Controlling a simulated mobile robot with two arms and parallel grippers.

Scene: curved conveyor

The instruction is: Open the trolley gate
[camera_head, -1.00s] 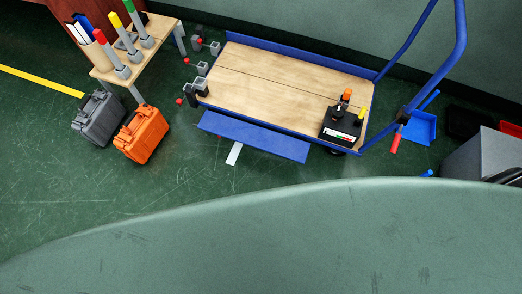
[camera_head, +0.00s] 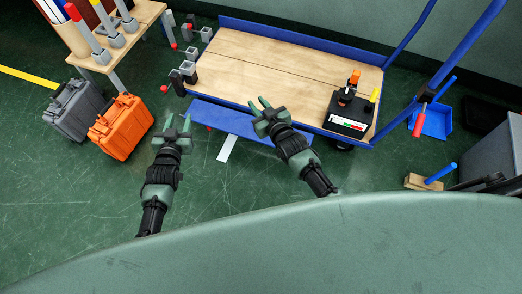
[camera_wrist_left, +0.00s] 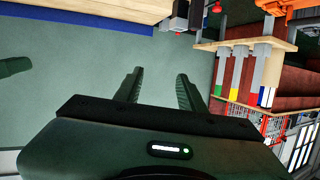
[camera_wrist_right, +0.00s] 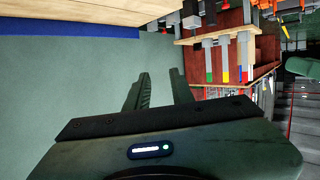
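The trolley has a wooden deck (camera_head: 270,85) and a blue wall along its far side. A blue panel (camera_head: 225,118) runs along the near side, at or below the deck edge; I cannot tell whether it is latched. Grey latch blocks with red knobs (camera_head: 186,72) sit at the trolley's left end. My left gripper (camera_head: 178,121) is open and empty, left of the panel's left end. My right gripper (camera_head: 260,105) is open and empty; in the head view it overlaps the panel and deck edge. The wrist views show both finger pairs apart with nothing between.
A black device (camera_head: 347,115) stands on the deck's right end. Orange (camera_head: 121,127) and grey (camera_head: 74,108) cases stand on the floor at left, beside a small wooden table (camera_head: 135,37). A blue dustpan (camera_head: 436,122) lies at right. Green floor is clear in front.

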